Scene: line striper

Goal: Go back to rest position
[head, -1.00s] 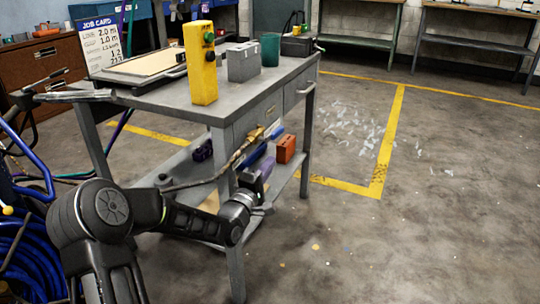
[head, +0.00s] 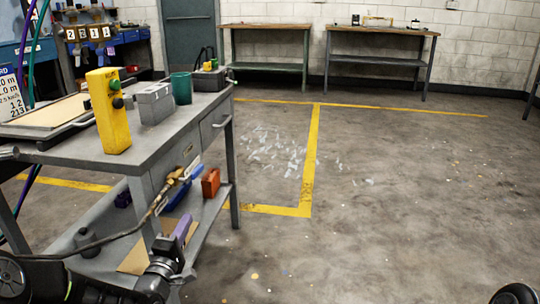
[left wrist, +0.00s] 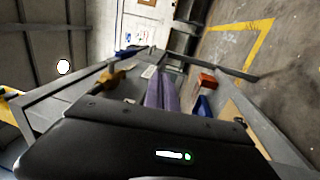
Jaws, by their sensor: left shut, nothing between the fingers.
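My left gripper (head: 187,222) has purple fingers and is shut and empty. In the head view it is at the lower left, in front of the cart's lower shelf (head: 112,240). I cannot tell whether it touches the cart. Its purple fingers lie together in the left wrist view (left wrist: 161,90). The grey cart's top (head: 160,138) is above and behind it. My right gripper is not in view; a dark part of my right arm shows at the lower right corner.
A yellow control box (head: 112,125), a grey box (head: 155,105) and a green cup (head: 181,88) stand on the cart. An orange-red box (head: 211,182) is on its lower shelf. Workbenches (head: 380,33) line the back wall. The floor at right, with yellow lines (head: 311,150), is open.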

